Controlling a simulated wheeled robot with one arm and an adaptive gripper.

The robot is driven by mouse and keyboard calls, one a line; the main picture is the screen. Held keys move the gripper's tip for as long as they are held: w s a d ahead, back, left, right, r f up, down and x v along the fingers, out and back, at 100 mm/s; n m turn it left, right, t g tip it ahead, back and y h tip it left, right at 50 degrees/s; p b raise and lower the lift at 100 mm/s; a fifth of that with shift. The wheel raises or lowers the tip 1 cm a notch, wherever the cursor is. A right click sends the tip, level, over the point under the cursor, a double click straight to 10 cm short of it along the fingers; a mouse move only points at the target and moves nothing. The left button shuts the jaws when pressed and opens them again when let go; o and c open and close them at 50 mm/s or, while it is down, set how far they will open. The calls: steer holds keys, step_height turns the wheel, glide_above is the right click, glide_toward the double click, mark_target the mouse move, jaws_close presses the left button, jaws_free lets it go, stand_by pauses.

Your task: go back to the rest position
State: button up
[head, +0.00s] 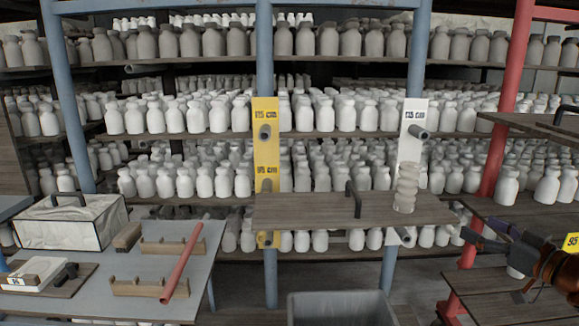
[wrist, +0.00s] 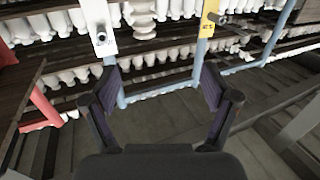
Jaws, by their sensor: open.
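My gripper (wrist: 160,88) is open in the wrist view, its two dark fingers spread wide with nothing between them. In the head view my gripper (head: 490,262) is at the right edge, in front of the red post and to the right of the small wooden shelf board (head: 325,212). It appears apart from that board. A pale ribbed piece (head: 406,188) stands upright on the right end of the board and also shows at the top of the wrist view (wrist: 143,20). A dark handle (head: 352,198) is on the board.
Racks of white bottles (head: 340,115) fill the back. A red post (head: 497,120) and wooden shelves (head: 495,290) are close to my gripper. At left, a grey table (head: 215,240) holds a white box (head: 70,222), wooden racks and a reddish rod (head: 182,262). A grey bin (head: 340,308) is at lower middle.

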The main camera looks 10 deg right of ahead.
steer(key=w+d+r+m+g+h+p, duration=0.2)
steer(key=w+m+g+h+p, duration=0.15)
steer(key=w+h, duration=0.4)
steer(key=s+a+f+g+p, duration=0.2)
steer(key=s+a+g, duration=0.3)
steer(key=s+a, duration=0.5)
steer(key=s+a+f+g+y+p, duration=0.1)
steer(key=s+a+f+g+p, duration=0.2)
steer(key=s+a, duration=0.6)
steer(key=s+a+f+g+y+p, duration=0.1)
steer(key=s+a+f+g+p, duration=0.2)
steer(key=s+a+g, duration=0.4)
steer(key=s+a, duration=0.3)
steer(key=s, duration=0.5)
steer(key=shift+s+a+f, duration=0.25)
steer(key=shift+s+a, duration=0.1)
